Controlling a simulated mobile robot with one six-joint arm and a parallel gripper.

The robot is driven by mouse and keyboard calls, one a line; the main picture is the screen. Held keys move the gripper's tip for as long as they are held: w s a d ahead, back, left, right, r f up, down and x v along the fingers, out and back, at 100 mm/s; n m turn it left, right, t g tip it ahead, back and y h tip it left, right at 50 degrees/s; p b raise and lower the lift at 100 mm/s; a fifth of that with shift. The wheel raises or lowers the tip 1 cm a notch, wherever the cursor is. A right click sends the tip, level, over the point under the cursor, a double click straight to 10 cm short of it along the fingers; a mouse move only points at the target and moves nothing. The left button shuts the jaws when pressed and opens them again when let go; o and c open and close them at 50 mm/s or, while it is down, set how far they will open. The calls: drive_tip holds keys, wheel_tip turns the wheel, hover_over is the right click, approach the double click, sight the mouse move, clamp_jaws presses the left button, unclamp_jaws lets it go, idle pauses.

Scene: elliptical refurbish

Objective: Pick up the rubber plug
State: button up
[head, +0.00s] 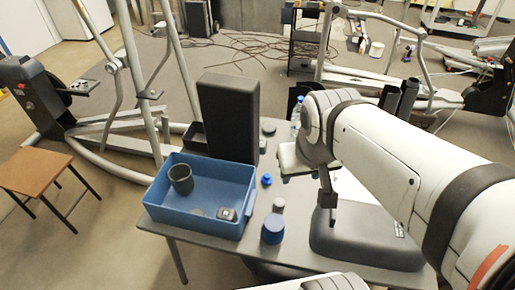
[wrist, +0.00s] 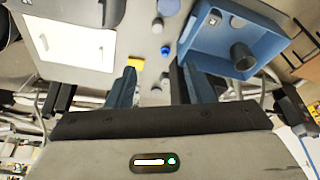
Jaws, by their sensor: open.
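My gripper (wrist: 162,82) shows in the wrist view with its two fingers apart, nothing held between them. Several small pieces lie on the grey table below. Another grey cylinder (wrist: 157,25) lies further up, and also shows in the head view (head: 279,204). I cannot tell for certain which is the rubber plug. The fingertips are not clear there.
A blue tray (head: 198,221) holds a dark cup (head: 181,179) and a small device (head: 227,214). A tall black block (head: 228,112) stands behind it. A blue cap (head: 267,180), blue round piece (head: 272,229), bottle (head: 296,112) and yellow block (wrist: 134,62) are nearby.

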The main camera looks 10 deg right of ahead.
drive_tip(key=w+d+f+n+t+h+b, duration=0.1)
drive_tip(key=w+d+f+t+b, duration=0.25)
drive_tip(key=w+f+b, duration=0.55)
drive_tip(key=w+d+f+t+b, duration=0.2)
drive_tip(key=w+d+f+b, duration=0.2)
drive_tip(key=w+f+b, duration=0.6)
drive_tip(key=n+t+y+b, duration=0.3)
drive_tip(key=y+b, duration=0.3)
drive_tip(key=b, duration=0.1)
approach(268, 175)
drive_tip(key=shift+d+f, duration=0.2)
drive_tip(key=shift+w+a+f+t, duration=0.25)
drive_tip(key=shift+w+a+f, duration=0.1)
drive_tip(key=shift+w, duration=0.15)
drive_tip(key=b+x, duration=0.2)
drive_tip(key=x, duration=0.4)
drive_tip(key=shift+w+a, duration=0.25)
drive_tip(key=shift+w, duration=0.1)
drive_tip(key=shift+c, duration=0.4)
clamp_jaws()
